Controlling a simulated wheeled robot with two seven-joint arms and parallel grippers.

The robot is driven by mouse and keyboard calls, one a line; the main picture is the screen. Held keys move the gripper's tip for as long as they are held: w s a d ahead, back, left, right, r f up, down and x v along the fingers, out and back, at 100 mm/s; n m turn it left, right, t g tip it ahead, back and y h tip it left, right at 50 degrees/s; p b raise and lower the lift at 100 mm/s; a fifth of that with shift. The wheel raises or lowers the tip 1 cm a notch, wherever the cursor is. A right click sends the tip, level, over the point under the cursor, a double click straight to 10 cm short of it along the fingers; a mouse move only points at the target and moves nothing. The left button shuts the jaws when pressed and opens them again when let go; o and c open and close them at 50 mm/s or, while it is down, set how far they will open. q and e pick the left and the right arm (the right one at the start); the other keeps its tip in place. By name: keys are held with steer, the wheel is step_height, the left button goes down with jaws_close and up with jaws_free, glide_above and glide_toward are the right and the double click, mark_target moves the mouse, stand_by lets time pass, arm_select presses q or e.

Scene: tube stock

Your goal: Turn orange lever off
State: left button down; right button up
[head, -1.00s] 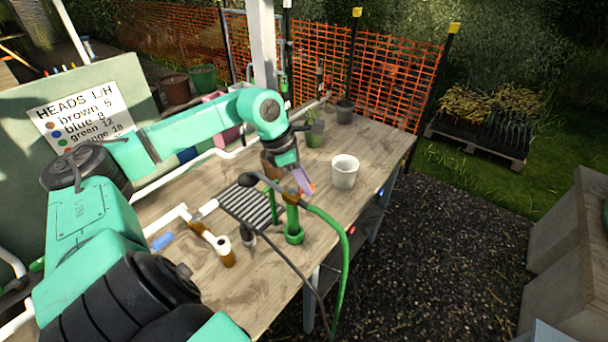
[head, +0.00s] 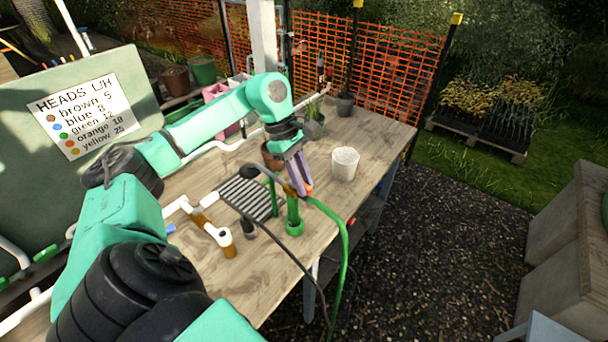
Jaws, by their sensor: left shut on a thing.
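My left gripper (head: 299,188) reaches over the workbench from the left and is shut at the top of a green upright pipe (head: 294,217). A small orange piece (head: 308,190), which looks like the orange lever, shows beside the fingertips. The fingers hide much of it, so its exact angle cannot be told. A green hose (head: 343,240) runs from the pipe top down over the bench's front edge. My right gripper is not in view.
A white pot (head: 344,164) stands just right of the gripper. A black slatted grate (head: 246,198) and white pipe with brown fittings (head: 221,236) lie to the left. A sign (head: 83,116) lists head colours. The wooden bench (head: 378,143) is clear at right.

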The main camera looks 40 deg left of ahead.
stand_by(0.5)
arm_select(q)
steer(key=c, duration=0.8)
jaws_free()
steer(key=shift+o, duration=0.2)
steer(key=shift+a+r, duration=0.15)
steer(key=shift+r, duration=0.2)
steer(key=p+v, duration=0.2)
steer(key=v, duration=1.2)
steer(key=shift+f, duration=0.1)
